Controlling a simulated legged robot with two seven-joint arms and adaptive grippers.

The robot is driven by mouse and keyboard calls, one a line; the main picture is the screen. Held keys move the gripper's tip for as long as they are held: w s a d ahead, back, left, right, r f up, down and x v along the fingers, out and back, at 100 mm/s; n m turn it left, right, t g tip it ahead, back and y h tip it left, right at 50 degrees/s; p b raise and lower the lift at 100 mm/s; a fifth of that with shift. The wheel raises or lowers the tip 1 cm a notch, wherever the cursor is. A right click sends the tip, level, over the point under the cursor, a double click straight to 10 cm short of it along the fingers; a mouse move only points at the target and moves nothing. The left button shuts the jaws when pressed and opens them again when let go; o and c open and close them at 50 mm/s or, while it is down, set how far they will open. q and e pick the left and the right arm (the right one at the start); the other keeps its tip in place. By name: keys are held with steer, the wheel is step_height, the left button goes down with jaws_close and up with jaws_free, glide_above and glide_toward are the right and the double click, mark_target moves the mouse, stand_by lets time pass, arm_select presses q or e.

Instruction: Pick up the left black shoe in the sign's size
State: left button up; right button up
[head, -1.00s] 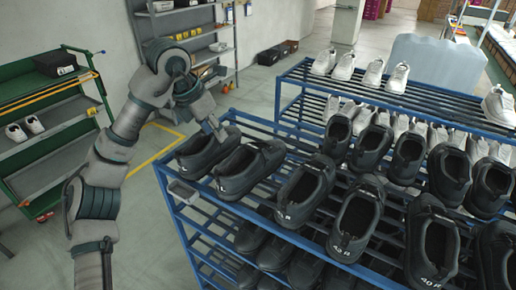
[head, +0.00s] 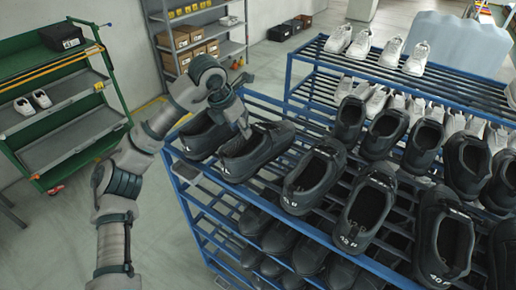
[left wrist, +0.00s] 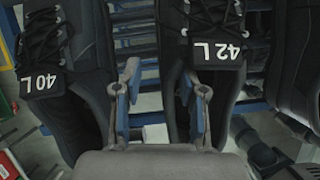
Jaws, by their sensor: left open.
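Black shoes stand in a row on the blue rack's top shelf. In the left wrist view, a shoe tagged 42 L (left wrist: 216,50) is at centre right and a shoe tagged 40 L (left wrist: 40,82) at left. My left gripper (left wrist: 162,105) is open and empty, its right finger in front of the 42 L shoe, its left finger near the 40 L shoe. In the head view, my left gripper (head: 243,130) is at the second black shoe from the left (head: 262,152), hiding part of it; I cannot tell whether it touches. My right gripper is out of view. I see no legible size sign.
More black shoes, such as one tagged 42 R (head: 364,212), stand close by to the right. White shoes (head: 364,43) are on the rack behind. The blue rack (head: 196,180) has lower shelves with shoes. A green cart (head: 70,128) stands left; floor between is clear.

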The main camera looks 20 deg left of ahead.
mark_target(250, 143)
arm_select(q)
steer(key=x, duration=0.5)
steer(key=shift+w+d+f, duration=0.15)
steer(key=shift+d+f, duration=0.1)
steer(key=shift+d, duration=0.1)
steer(key=shift+c, duration=0.2)
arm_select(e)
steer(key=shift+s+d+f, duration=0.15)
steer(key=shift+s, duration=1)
arm_select(q)
steer(key=shift+a, duration=0.1)
jaws_close()
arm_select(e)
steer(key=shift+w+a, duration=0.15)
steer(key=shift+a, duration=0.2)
arm_select(q)
steer(key=shift+r, duration=0.1)
